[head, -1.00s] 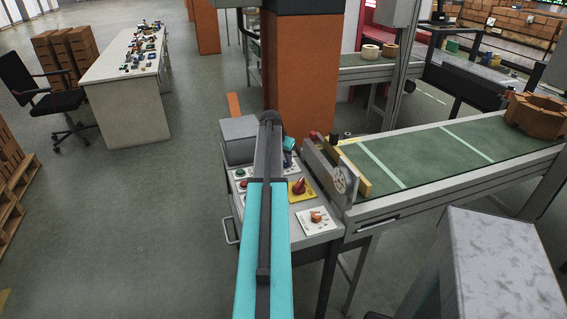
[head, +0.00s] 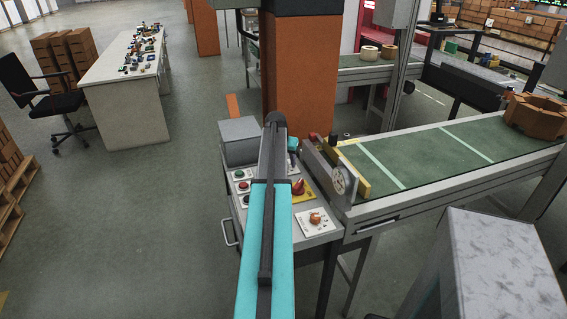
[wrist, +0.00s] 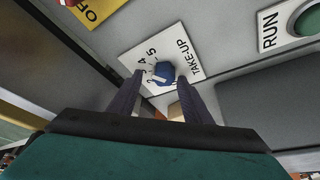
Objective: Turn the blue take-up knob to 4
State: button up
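The blue take-up knob (wrist: 164,72) sits on a white plate (wrist: 181,56) marked TAKE-UP in the wrist view. The digits 4 and 5 show beside it; other marks are partly covered. A pale mark shows near the knob's left side, but I cannot tell exactly which number it points to. My gripper (wrist: 162,77) is open, its two dark fingers on either side of the knob. Gaps seem to show between fingers and knob; contact is unclear. In the head view my arm hides the knob.
The control panel also carries a red knob on a yellow plate (head: 298,187), an orange knob (head: 314,218) and a green button (head: 239,174). A RUN button (wrist: 309,18) shows in the wrist view. A green conveyor (head: 430,155) stands at right.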

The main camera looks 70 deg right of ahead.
jog(key=shift+w+a, duration=0.15)
jog(key=shift+a+r, duration=0.3)
jog(key=shift+r, duration=0.2)
jog(key=b+v, duration=0.2)
jog(key=v, duration=1)
jog(key=shift+r, duration=0.35)
